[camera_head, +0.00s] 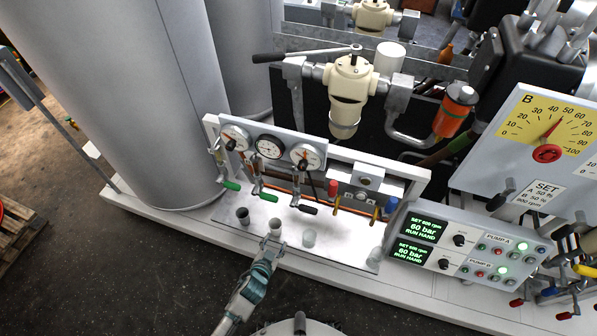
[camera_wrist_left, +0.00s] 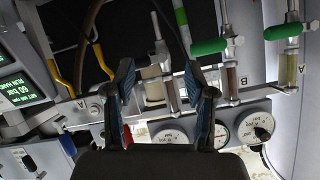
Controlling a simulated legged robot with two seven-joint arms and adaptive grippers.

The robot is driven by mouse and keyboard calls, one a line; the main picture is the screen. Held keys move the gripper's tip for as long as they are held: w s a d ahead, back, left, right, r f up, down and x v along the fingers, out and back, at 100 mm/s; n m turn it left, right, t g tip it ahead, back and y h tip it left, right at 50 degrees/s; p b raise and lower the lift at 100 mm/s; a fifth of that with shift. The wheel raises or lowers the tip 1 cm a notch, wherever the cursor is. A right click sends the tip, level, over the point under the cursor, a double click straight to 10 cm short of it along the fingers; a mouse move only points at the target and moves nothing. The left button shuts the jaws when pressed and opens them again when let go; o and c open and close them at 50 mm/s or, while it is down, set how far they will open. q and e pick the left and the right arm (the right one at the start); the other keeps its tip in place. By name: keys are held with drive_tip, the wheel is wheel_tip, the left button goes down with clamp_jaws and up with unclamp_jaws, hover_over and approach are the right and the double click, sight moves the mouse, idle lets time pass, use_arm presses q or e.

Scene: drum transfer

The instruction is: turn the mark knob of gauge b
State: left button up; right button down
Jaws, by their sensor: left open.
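A large yellow dial lettered B (camera_head: 543,125) with a red centre knob (camera_head: 547,153) stands at the right in the head view; its pointer leans up and right. A small panel carries three white gauges; its left gauge (camera_head: 236,137) and right gauge (camera_head: 307,157) have dark knobs. I cannot tell which gauge is the task's. My left gripper (camera_head: 271,244) is open and empty, in front of and below this panel, apart from the gauges. My right gripper is not in view.
Small cups (camera_head: 309,237) stand on the metal ledge by my left gripper. Levers with green handles (camera_head: 231,185) project below the gauges. A pump control box (camera_head: 465,250) and coloured levers stand at right. A big grey drum (camera_head: 130,100) is at left. The front floor is clear.

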sight(301, 169)
use_arm(q)
drive_tip(key=s+d+r+t+h, duration=0.1)
drive_tip(key=d+r+t, duration=0.1)
drive_tip(key=r, duration=1)
drive_tip(key=d+r+t+h, duration=0.1)
drive_tip(key=d+r+t, duration=0.15)
drive_tip(key=r, duration=0.95)
drive_tip(key=x, duration=1.5)
drive_tip(key=shift+w+a, duration=0.2)
drive_tip(key=shift+w, duration=0.25)
drive_tip(key=shift+w+d+f+p, duration=0.1)
drive_tip(key=shift+w+d+p, duration=0.15)
drive_tip(key=shift+w, duration=0.2)
drive_tip(key=shift+a, duration=0.1)
clamp_jaws()
